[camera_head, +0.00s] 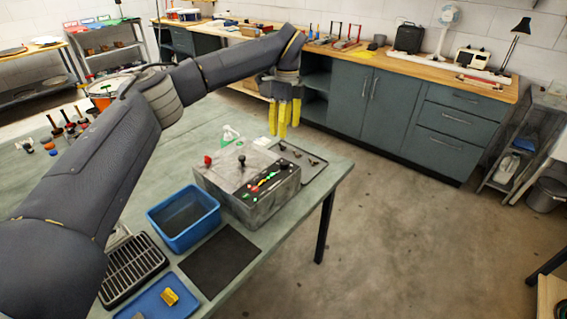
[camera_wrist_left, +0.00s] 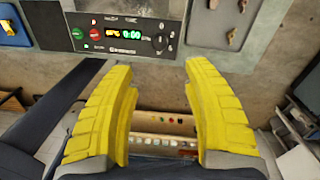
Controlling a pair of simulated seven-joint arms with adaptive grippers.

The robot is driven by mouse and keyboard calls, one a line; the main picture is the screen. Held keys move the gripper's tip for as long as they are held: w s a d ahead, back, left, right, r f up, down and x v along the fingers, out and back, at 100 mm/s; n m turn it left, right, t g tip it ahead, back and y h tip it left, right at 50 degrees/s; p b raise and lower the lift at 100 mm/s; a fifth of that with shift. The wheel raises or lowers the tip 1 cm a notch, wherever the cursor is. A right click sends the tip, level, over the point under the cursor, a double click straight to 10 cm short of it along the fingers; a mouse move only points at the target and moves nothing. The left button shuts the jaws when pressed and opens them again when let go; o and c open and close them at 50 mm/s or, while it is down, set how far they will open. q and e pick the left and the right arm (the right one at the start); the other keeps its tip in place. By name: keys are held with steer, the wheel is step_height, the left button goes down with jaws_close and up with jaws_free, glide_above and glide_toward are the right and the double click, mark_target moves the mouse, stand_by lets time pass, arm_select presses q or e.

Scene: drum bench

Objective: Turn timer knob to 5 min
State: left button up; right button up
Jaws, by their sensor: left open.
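The control box (camera_head: 222,176) is a grey block on the green bench, with levers on top and a dark front panel of coloured controls. In the left wrist view its panel (camera_wrist_left: 84,12) shows a red button, a green button and a lit display (camera_wrist_left: 124,33) that seems to read 0:00. A dark round timer knob (camera_wrist_left: 160,42) sits right of the display. My left gripper (camera_head: 283,134) is open and empty, with yellow fingers pointing down, beyond and above the box. In the wrist view the open fingertips (camera_wrist_left: 158,66) are apart from the knob.
A blue bin (camera_head: 184,243), a dark mat (camera_head: 220,262) and a blue tray (camera_head: 158,305) lie left and in front of the box. A grey tray (camera_head: 318,165) with small parts lies behind it. The bench edge runs close by, with open floor to the right.

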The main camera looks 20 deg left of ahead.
mark_target(284, 162)
arm_select(q)
steer(key=f, duration=1.3)
steer(key=shift+s+f, duration=0.2)
steer(key=shift+s, duration=0.15)
jaws_close()
